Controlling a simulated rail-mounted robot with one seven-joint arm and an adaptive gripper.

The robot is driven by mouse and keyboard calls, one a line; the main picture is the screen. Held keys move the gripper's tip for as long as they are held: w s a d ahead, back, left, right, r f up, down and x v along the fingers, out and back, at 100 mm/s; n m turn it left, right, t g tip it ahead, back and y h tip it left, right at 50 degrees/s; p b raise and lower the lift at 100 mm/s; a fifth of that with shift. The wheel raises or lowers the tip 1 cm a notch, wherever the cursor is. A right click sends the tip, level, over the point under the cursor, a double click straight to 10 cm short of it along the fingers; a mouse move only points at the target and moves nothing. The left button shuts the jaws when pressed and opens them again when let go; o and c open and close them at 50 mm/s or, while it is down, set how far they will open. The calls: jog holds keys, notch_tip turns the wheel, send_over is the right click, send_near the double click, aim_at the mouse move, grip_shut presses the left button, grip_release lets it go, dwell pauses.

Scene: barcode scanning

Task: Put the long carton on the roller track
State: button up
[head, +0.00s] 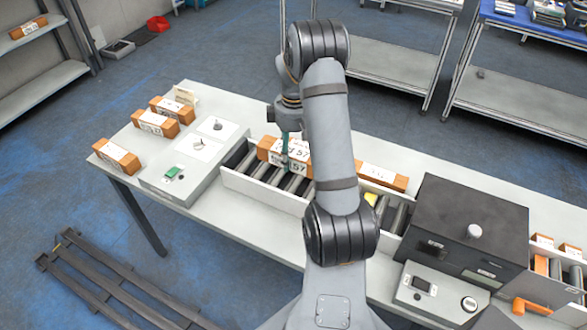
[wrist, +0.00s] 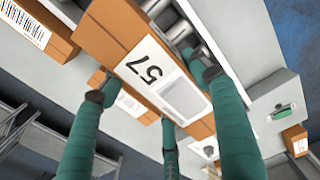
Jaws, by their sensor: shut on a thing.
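The long carton (head: 265,148) is brown with a white label reading 57. In the head view it is over the back side of the roller track (head: 240,182), left of my arm, which hides part of this area. My gripper (head: 285,148) is shut on it, with green fingers on both sides. In the wrist view, the carton (wrist: 102,38) runs diagonally between the fingers of my gripper (wrist: 155,88), with rollers (wrist: 187,38) beside it. I cannot tell whether it touches the rollers.
Another carton (head: 392,180) lies right of my arm, near the track. Several cartons (head: 118,157) stand at the table's left end, beside a grey unit with a green button (head: 173,172). A dark scanner box (head: 465,225) stands over the track's right part.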

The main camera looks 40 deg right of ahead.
aim_at(294, 148)
notch_tip(294, 148, down, 5)
jog(key=shift+f+p, duration=0.1)
jog(key=shift+p, duration=0.25)
jog(key=shift+f, duration=0.35)
jog(key=shift+f, duration=0.2)
jog(key=o, duration=1.5)
jog(key=shift+r, duration=0.1)
jog(key=shift+o, duration=0.4)
notch_tip(294, 148, up, 12)
jog(key=shift+r+b, duration=0.15)
jog(key=shift+b, duration=0.2)
